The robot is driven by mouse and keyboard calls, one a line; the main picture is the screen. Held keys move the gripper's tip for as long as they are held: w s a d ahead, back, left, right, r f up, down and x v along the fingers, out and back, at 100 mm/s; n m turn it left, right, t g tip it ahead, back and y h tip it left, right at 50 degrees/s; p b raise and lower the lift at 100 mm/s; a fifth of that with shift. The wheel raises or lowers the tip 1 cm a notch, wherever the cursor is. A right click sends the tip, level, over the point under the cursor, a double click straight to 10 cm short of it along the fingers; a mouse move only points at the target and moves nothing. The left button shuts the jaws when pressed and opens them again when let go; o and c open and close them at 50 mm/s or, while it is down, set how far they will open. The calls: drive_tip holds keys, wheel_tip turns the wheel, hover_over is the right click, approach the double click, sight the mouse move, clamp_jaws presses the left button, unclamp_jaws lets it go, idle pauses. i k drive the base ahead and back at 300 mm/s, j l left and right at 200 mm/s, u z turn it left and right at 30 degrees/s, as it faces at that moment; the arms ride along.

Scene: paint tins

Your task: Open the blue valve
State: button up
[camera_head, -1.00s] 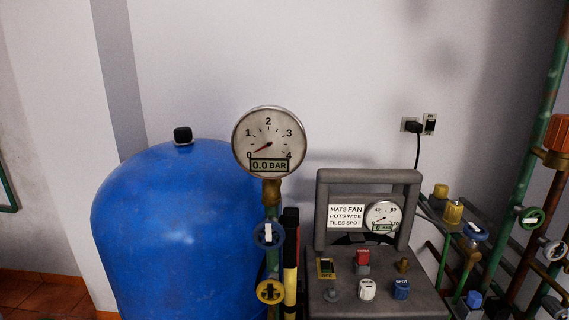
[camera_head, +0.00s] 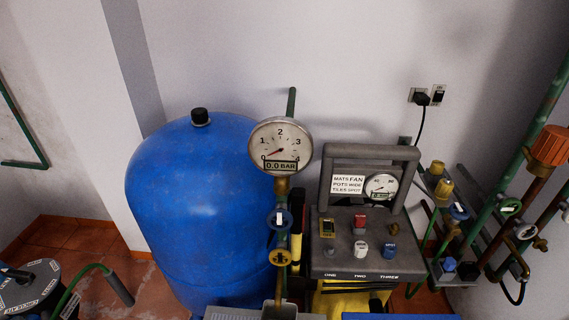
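The gauge reads 0.0 BAR. A yellow valve (camera_head: 279,257) is just below it on the same pipe. My gripper is not in view.
A large blue tank (camera_head: 195,200) stands left of the gauge. A grey control box (camera_head: 365,245) with knobs and a small gauge stands to the right. Green and brown pipes (camera_head: 500,215) fill the right side. A dark drum with a hose (camera_head: 30,290) is at lower left.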

sight(280, 216)
drive_tip(key=i, duration=0.35)
drive_tip(key=i+u, duration=0.15)
drive_tip(key=u, duration=1.45)
